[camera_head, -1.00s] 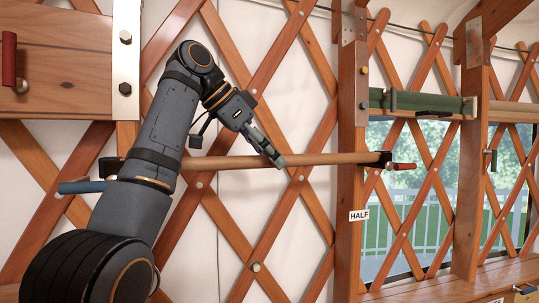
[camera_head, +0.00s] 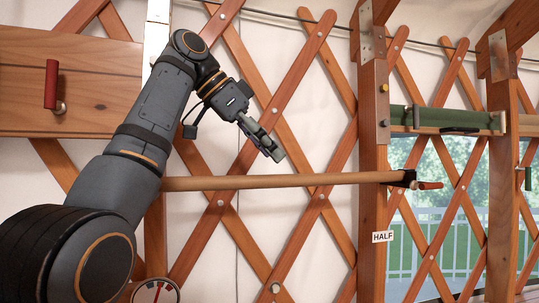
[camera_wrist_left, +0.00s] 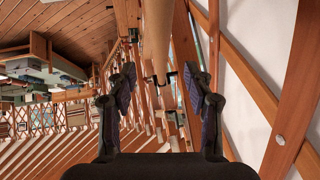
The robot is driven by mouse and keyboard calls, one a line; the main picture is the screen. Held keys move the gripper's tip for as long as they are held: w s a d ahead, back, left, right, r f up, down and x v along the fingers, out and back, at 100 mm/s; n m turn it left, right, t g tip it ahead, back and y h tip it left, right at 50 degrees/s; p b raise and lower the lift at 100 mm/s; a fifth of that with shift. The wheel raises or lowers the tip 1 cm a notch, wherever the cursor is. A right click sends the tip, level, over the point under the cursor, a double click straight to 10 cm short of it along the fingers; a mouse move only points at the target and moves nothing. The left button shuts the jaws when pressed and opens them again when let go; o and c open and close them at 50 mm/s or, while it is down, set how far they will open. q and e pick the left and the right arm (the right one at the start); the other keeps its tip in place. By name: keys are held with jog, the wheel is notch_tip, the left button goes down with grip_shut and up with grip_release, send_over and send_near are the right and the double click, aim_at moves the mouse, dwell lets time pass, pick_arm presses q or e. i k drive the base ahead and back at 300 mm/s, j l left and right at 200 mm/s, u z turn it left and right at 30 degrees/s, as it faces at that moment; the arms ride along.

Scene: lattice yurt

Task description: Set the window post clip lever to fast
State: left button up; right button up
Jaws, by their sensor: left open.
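A wooden pole (camera_head: 290,181) runs level across the lattice to a black clip (camera_head: 408,178) on the window post (camera_head: 373,145). A short orange-red lever (camera_head: 430,185) sticks out to the right of this clip, lying nearly level. A white HALF label (camera_head: 383,237) is on the post below it. My left gripper (camera_head: 273,150) is above the pole and left of the post, apart from the clip. In the left wrist view its two fingers (camera_wrist_left: 160,82) are spread and empty. The pole (camera_wrist_left: 157,35) shows beyond them; the lever cannot be made out there. My right gripper is out of view.
A wooden panel with a red handle (camera_head: 51,85) is at upper left. A round gauge (camera_head: 155,292) shows at the bottom. A green roll (camera_head: 445,119) hangs above the window. The space between gripper and clip, in front of the lattice, looks clear.

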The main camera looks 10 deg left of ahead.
aim_at(414, 184)
jog(key=k, duration=1)
